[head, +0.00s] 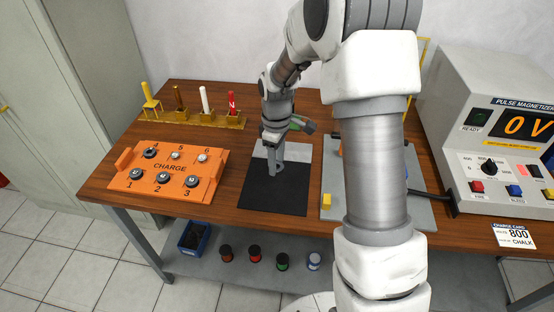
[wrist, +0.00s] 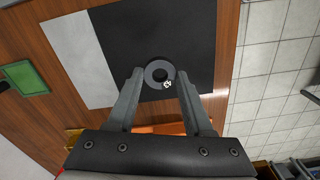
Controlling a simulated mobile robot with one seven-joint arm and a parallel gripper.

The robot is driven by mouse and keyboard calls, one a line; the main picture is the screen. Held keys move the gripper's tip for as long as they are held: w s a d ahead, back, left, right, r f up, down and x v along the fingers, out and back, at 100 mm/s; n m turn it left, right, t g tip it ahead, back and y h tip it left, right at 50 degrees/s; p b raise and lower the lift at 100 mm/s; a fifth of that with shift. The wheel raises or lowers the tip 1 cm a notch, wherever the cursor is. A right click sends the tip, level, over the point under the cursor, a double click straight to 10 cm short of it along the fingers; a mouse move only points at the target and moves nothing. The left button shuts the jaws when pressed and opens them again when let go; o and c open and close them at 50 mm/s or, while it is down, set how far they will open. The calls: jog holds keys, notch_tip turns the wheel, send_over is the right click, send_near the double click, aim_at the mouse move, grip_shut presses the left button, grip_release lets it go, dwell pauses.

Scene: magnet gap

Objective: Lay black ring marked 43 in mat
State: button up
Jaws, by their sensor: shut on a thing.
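The black mat (head: 262,199) lies on the wooden table, with a light grey sheet or strip along its far side. It also shows in the wrist view (wrist: 190,32). My gripper (head: 276,172) is over the mat near its far edge. In the wrist view, my gripper (wrist: 159,80) is shut on a dark ring (wrist: 158,66) with a round hole and a partly readable white mark. The ring is seen against the mat; I cannot tell whether it touches it. In the head view the fingers hide the ring.
An orange CHARGE tray (head: 168,172) with several numbered places holds dark rings and small pale pieces to the left. A grey board (head: 400,200) and the pulse magnetizer (head: 500,130) are to the right.

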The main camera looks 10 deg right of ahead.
aim_at(277, 184)
jog(key=shift+f+b, duration=1.8)
jog(key=shift+f, duration=1.05)
jog(key=shift+f, duration=0.15)
jog(key=o, duration=1.3)
jog(key=shift+o, duration=0.2)
jog(key=shift+c, duration=0.3)
jog(key=c, duration=0.5)
jog(key=shift+o, duration=0.2)
